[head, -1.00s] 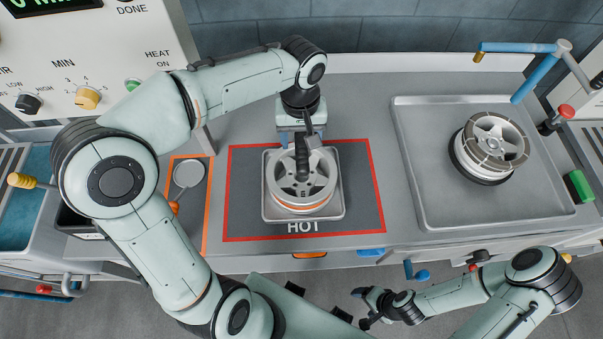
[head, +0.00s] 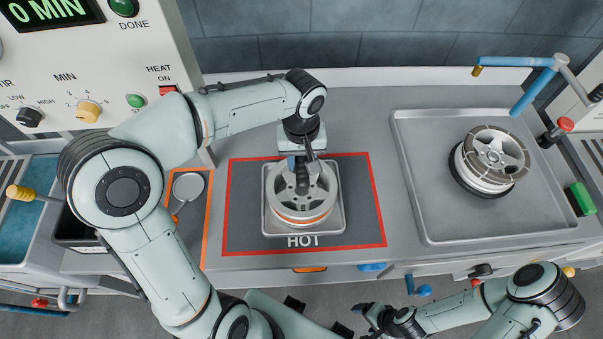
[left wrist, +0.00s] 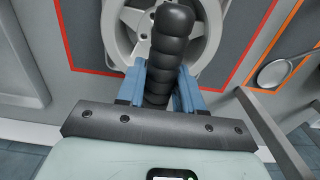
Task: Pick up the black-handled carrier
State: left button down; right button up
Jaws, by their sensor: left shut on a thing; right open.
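The carrier's black ribbed handle (head: 302,178) stands up over the middle of a grey spoked wheel (head: 280,197) with an orange band. The wheel sits in a small square metal tray (head: 338,228) on the dark mat marked HOT. My left gripper (head: 303,160) comes down over the handle from above. In the left wrist view the blue fingers lie on both sides of the handle (left wrist: 173,40) and are shut on it. How the handle joins the wheel or tray is hidden. My right gripper (head: 372,318) is open and empty, low in front of the bench.
A second wheel (head: 492,160) lies in a large metal tray (head: 440,215) at the right, with a blue pipe (head: 535,85) behind it. A control panel (head: 80,75) stands at the left. A round ladle-like tool (head: 188,187) lies in an orange frame left of the mat.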

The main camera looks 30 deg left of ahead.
pick_arm(q)
notch_tip(320, 180, up, 10)
jog(key=shift+w+f+p, duration=0.1)
jog(key=shift+f+p, duration=0.1)
jog(key=shift+p, duration=0.4)
jog(key=shift+r, duration=0.3)
pick_arm(e)
jog(key=shift+w+r, duration=0.8)
jog(key=shift+r, duration=0.1)
jog(key=shift+s, duration=0.1)
